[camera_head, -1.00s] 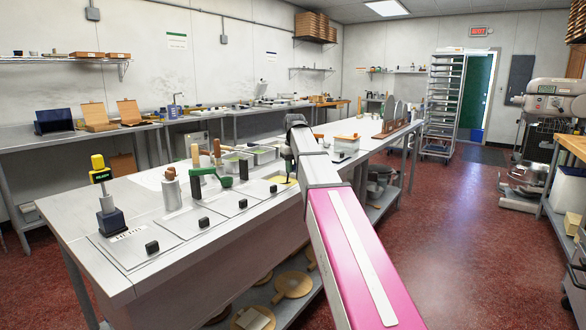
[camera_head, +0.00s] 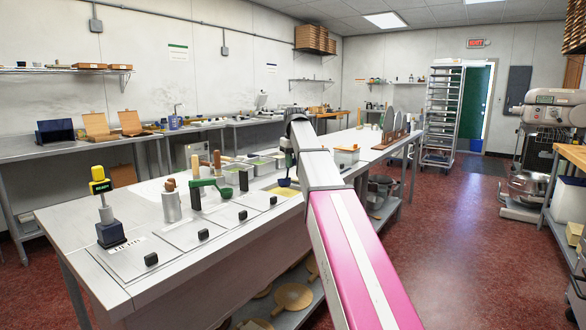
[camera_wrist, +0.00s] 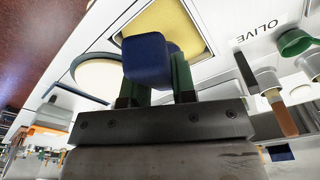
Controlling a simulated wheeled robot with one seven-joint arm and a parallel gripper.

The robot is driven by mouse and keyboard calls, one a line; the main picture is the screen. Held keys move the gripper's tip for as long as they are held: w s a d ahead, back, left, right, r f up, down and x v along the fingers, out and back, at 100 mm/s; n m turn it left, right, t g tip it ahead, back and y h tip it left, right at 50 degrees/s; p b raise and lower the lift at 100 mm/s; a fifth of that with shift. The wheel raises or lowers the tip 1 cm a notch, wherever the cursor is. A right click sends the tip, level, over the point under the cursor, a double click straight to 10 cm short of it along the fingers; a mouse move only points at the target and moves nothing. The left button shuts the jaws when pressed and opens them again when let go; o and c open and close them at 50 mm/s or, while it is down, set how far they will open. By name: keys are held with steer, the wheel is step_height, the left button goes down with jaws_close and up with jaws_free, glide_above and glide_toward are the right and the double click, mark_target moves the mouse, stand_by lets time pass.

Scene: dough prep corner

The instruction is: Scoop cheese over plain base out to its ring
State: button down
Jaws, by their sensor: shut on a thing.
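My gripper (camera_wrist: 156,88) is shut on a dark blue scoop (camera_wrist: 148,60) in the wrist view; its block-like blue part hides much of the fingertips. Beyond the scoop lies the yellow cheese (camera_wrist: 170,25) in a square, pale-rimmed opening; whether the scoop touches it I cannot tell.
A label reading OLIVE (camera_wrist: 253,42) and a green scoop (camera_wrist: 296,42) are right of the cheese; the green scoop also stands on the worktable (camera_head: 214,187).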

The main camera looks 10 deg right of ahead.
steer(key=shift+r, duration=1.7)
steer(key=shift+s+d+f+t, duration=0.1)
steer(key=shift+s+f+t, duration=0.1)
steer(key=shift+s+t, duration=0.25)
steer(key=shift+s+d+f+t, duration=0.1)
steer(key=shift+s+f+t, duration=0.15)
steer(key=shift+s, duration=0.3)
steer(key=shift+s+d+t+y, duration=0.1)
steer(key=shift+s+t+y, duration=0.25)
steer(key=shift+t, duration=0.35)
steer(key=shift+w, duration=0.15)
steer(key=shift+r, duration=0.1)
